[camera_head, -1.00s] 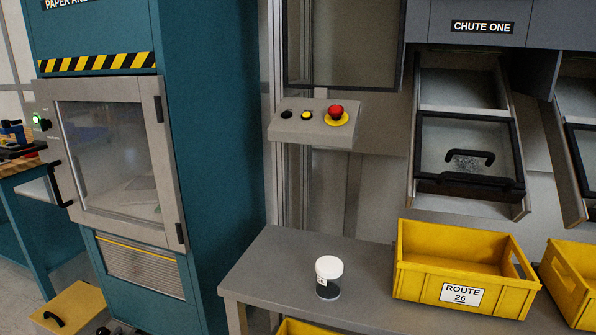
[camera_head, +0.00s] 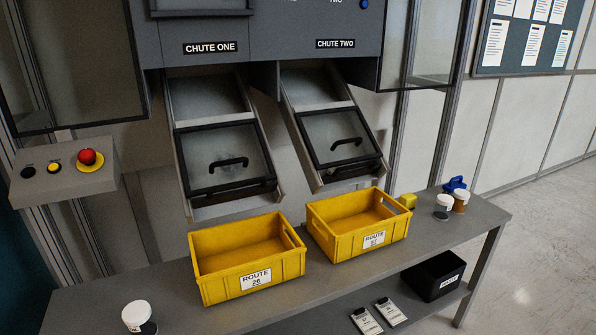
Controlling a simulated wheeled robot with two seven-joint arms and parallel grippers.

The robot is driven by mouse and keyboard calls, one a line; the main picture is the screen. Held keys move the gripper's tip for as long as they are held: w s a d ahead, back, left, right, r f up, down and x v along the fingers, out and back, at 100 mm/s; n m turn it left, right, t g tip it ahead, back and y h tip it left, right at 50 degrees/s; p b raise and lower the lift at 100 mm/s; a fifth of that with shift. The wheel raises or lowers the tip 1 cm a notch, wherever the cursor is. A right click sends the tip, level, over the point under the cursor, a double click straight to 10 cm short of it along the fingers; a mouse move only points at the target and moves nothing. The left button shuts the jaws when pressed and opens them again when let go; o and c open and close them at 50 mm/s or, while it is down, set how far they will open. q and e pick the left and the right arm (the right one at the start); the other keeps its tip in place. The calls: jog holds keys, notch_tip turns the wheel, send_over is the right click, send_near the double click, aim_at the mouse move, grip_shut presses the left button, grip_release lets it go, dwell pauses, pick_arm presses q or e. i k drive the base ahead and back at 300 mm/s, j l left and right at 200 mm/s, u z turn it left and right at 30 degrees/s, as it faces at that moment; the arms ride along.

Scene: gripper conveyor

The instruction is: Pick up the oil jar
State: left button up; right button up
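Several jars with white lids stand upright on the grey bench (camera_head: 120,292). One jar with dark contents (camera_head: 139,317) is at the bench's left front, close to the bottom edge of the view. A jar with grey contents (camera_head: 442,207) and a jar with amber-brown contents (camera_head: 461,201) stand close together near the right end. I read no label that tells which one is the oil jar. Neither of my grippers is in view.
A blue object (camera_head: 455,184) and a small yellow object (camera_head: 408,201) lie at the right. A black bin (camera_head: 436,277) sits on the lower shelf. Bench between left jar and crate is clear.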

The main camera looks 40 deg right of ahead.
aim_at(461, 196)
jog(key=z, duration=2.35)
